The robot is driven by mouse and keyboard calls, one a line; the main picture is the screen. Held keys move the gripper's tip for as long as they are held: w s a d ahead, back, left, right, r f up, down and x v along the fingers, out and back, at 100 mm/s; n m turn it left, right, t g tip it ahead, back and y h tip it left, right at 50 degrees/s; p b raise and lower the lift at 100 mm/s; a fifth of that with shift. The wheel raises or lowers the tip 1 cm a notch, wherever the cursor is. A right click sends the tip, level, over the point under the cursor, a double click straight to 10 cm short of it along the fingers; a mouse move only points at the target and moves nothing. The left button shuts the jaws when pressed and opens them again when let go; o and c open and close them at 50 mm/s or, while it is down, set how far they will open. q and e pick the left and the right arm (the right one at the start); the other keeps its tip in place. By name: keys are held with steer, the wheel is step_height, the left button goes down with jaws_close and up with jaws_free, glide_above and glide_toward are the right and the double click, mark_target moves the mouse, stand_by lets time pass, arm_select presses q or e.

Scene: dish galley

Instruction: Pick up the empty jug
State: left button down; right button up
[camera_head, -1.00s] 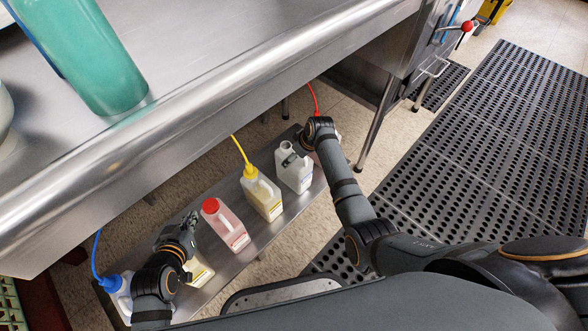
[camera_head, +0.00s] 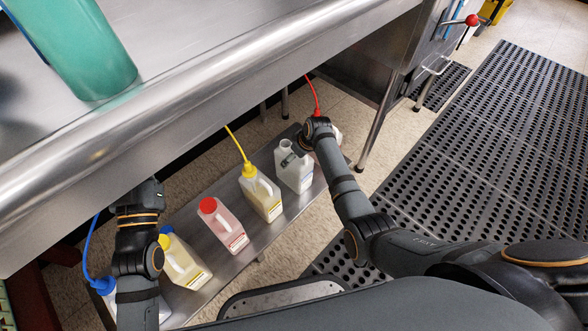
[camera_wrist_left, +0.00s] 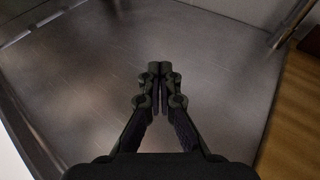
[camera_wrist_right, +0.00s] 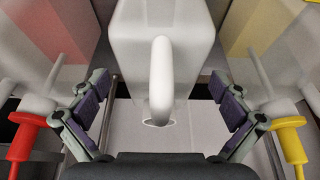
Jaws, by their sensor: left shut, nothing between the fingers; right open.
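The empty jug (camera_head: 294,172) is a whitish, open-necked jug with no cap, standing on the low steel shelf. In the right wrist view the white jug (camera_wrist_right: 165,22) and its looped handle fill the middle. My right gripper (camera_head: 297,151) is at the jug's upper part. Its fingers (camera_wrist_right: 160,98) are open, one on each side of the handle, and do not visibly close on it. My left gripper (camera_wrist_left: 160,70) is shut and empty above a bare metal surface.
The low shelf (camera_head: 253,240) also holds a yellow-hosed jug (camera_head: 261,196), a red-capped pink jug (camera_head: 223,226), a yellow-capped jug (camera_head: 185,264) and a blue-hosed container (camera_head: 104,286). A red hose (camera_head: 314,95) runs beyond my right gripper. The steel counter (camera_head: 230,85) overhangs the shelf.

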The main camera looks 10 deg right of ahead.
steer(key=shift+b+x, duration=0.6)
steer(key=shift+x, duration=0.35)
steer(key=c, duration=1.7)
arm_select(q)
steer(key=s+r+m+t+h, duration=0.1)
steer(key=s+r+t, duration=0.4)
steer(key=r, duration=0.5)
steer(key=shift+d+r+t+h, duration=0.15)
steer(key=shift+r+t+h, duration=0.15)
steer(key=shift+h, duration=0.1)
arm_select(e)
steer(key=shift+o, duration=0.2)
arm_select(q)
steer(key=shift+w, duration=0.1)
